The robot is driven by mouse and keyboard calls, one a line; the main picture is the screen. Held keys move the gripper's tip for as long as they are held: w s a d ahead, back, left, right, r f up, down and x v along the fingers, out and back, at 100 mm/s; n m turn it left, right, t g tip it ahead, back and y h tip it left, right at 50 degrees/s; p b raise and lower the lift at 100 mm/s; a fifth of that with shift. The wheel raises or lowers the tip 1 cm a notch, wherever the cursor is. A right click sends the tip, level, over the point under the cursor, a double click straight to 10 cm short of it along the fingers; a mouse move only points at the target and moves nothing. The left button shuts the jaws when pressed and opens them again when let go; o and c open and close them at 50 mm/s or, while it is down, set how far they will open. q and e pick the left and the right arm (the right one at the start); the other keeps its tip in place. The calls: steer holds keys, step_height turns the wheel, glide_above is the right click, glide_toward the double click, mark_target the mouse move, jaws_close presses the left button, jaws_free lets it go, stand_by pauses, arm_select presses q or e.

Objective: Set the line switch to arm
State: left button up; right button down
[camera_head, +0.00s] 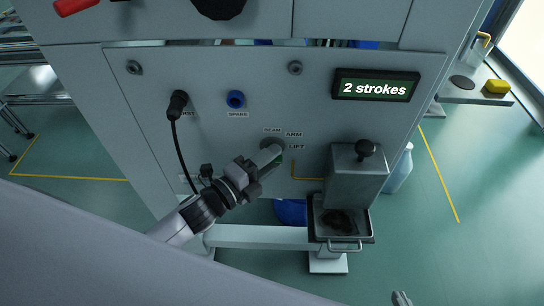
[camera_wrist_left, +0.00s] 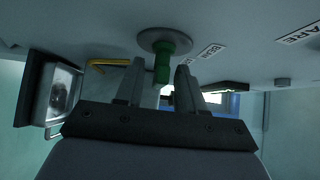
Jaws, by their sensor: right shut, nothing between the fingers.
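The line switch shows in the head view as a grey round base (camera_head: 268,144) on the panel, with BEAM, ARM and LIFT labels (camera_head: 294,134) around it. In the left wrist view its green knob (camera_wrist_left: 163,62) stands out from the round plate. My left gripper (camera_head: 272,157) is at the switch and hides most of the knob in the head view. In the left wrist view its fingers (camera_wrist_left: 160,88) are apart, one on each side of the knob's end. The knob's pointing direction is unclear. My right gripper (camera_head: 401,298) only just shows at the bottom edge of the head view.
A display (camera_head: 375,86) reads "2 strokes". A grey box with a black knob (camera_head: 355,178) and a tray (camera_head: 342,240) stand right of the switch. A black plug with a cable (camera_head: 177,104) and a blue SPARE socket (camera_head: 235,99) are at the left.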

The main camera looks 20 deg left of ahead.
arm_select(q)
steer(key=shift+w+d, duration=0.2)
steer(key=shift+w, duration=0.15)
jaws_close()
